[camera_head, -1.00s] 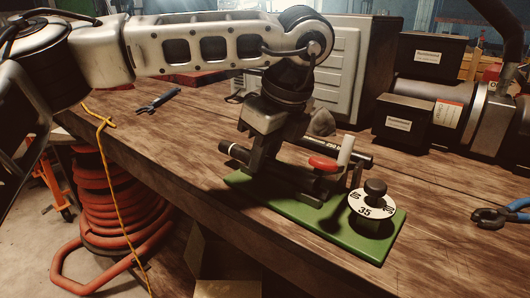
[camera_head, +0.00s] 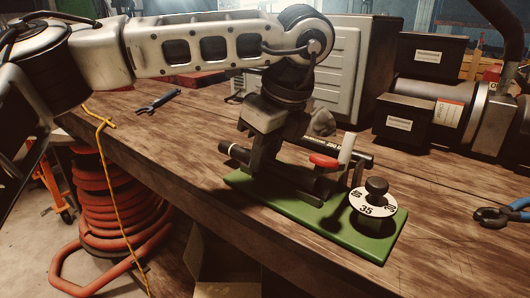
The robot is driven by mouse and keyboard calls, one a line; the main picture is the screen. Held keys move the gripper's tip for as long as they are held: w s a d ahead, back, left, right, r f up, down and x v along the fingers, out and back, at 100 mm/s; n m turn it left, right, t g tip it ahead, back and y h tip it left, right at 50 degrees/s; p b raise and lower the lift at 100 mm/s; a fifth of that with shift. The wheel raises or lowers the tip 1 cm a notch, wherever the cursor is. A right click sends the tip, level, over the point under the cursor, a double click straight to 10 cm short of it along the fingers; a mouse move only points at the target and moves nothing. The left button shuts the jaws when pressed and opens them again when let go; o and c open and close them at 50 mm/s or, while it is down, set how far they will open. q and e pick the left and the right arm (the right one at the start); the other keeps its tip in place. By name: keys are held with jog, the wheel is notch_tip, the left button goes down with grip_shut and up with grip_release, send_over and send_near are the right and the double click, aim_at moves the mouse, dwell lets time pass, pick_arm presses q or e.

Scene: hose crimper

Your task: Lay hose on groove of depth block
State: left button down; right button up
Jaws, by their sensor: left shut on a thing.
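The black hose (camera_head: 237,153) has a white ring near its left end, and its right part with pale lettering shows behind the red lever. My left gripper (camera_head: 264,158) points down, shut around the hose left of its middle. The depth block (camera_head: 310,185) is a dark block on a green base plate (camera_head: 290,222), with a white dial (camera_head: 371,204) reading 35 at its right end. The hose lies along and just above the dark block. The gripper hides part of the block, and I cannot tell whether the hose touches the groove. My right gripper is not in view.
A red-tipped lever (camera_head: 324,161) and a white upright handle (camera_head: 347,148) stand close to the hose. The black machine (camera_head: 445,110) is at the back right. Blue-handled pliers (camera_head: 500,215) lie at the right edge.

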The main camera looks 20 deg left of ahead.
pick_arm(q)
jog(key=shift+s+d+f+b, duration=0.1)
jog(key=shift+f+b, duration=0.3)
dwell(0.3)
jog(key=c, duration=1.2)
grip_release()
jog(key=shift+o, duration=0.2)
jog(key=shift+r, duration=0.1)
jog(key=shift+r+p, duration=0.85)
jog(key=shift+r, duration=0.7)
jog(key=shift+r+p, duration=1.45)
jog(key=shift+r, duration=1.15)
